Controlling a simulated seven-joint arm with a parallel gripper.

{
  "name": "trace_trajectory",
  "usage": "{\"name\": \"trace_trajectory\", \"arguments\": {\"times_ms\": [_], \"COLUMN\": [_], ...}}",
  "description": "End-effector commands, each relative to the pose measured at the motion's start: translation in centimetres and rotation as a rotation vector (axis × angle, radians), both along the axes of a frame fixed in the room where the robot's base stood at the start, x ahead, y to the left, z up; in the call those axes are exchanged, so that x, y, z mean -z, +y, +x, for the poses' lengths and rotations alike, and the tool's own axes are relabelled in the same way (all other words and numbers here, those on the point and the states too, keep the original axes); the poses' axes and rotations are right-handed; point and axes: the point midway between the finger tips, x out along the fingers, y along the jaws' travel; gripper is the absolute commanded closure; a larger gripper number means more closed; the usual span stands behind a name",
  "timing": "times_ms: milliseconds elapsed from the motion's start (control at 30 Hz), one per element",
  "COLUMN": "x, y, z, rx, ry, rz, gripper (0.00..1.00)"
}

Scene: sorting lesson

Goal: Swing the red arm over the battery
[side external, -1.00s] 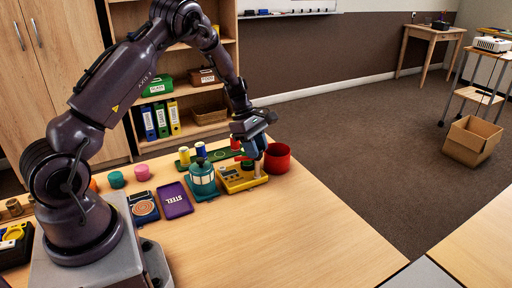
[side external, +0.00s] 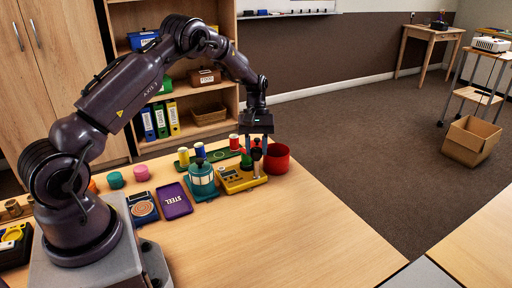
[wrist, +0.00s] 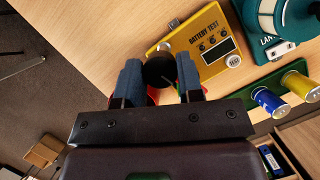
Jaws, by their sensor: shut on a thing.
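The yellow battery tester (side external: 238,184), marked BATTERY TEST in the wrist view (wrist: 205,32), sits on the table. My gripper (side external: 256,172) points down at the tester's right end, beside the red bowl. In the wrist view its two blue fingers (wrist: 158,76) are shut on a round black knob (wrist: 158,70). Small patches of red show by the fingers; I cannot tell whether they are the red arm or the bowl. A battery in the tester cannot be made out.
The red bowl (side external: 278,158) is close on the right. A teal lantern (side external: 201,175) stands just left of the tester. A green holder (side external: 216,157) with upright blue, yellow and red batteries lies behind. The front of the table (side external: 270,235) is clear.

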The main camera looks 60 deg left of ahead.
Motion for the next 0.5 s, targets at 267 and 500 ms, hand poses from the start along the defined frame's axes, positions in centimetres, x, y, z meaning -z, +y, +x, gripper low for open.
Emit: {"name": "trace_trajectory", "arguments": {"times_ms": [267,500], "x": [0.01,0.01], "y": [0.00,-0.03], "z": [0.06,0.07], "rx": [0.192,0.284], "ry": [0.001,0.001], "rz": [0.002,0.001], "gripper": [0.89,0.89]}}
